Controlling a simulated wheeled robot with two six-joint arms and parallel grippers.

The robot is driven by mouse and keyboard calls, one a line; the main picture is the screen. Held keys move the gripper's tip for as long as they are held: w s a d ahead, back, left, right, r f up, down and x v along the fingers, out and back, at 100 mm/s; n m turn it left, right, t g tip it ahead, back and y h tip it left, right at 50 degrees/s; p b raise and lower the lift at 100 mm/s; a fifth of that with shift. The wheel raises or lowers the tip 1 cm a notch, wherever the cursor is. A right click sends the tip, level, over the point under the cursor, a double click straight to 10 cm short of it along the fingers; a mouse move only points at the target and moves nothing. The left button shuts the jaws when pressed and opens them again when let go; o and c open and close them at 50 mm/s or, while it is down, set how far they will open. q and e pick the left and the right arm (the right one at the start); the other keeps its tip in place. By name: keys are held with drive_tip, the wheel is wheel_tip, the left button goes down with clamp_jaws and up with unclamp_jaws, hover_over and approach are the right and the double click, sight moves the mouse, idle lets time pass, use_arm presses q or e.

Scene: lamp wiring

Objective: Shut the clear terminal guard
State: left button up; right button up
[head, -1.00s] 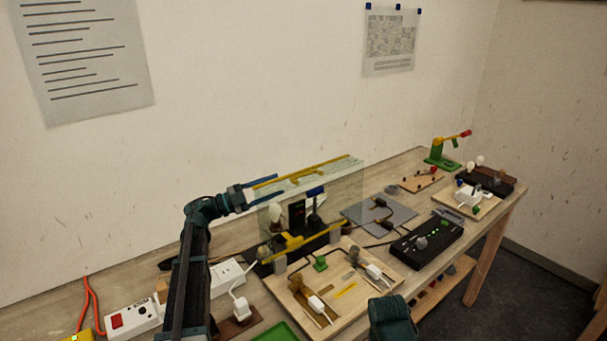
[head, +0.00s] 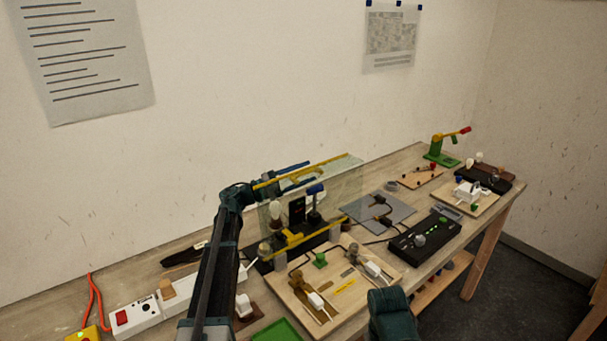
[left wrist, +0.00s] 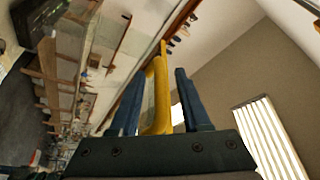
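The clear terminal guard (head: 345,190) is a see-through cover with yellow edge strips, standing raised over the black lamp unit (head: 318,243) on the bench. Its yellow handle (left wrist: 157,95) shows in the left wrist view. My left gripper (head: 303,174) is at the guard's upper part, and its two blue fingers show in the left wrist view (left wrist: 158,108). They are apart, one on each side of the handle, with a gap showing on the right. My right gripper's fingers are not in view.
A wooden wiring board (head: 345,290) with white plugs lies in front of the guard. A grey plate (head: 375,212) and black control box (head: 425,240) lie to the right. A white power strip (head: 150,312) is at left. The wall stands close behind.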

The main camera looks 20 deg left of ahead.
use_arm(q)
clamp_jaws()
idle(1.3)
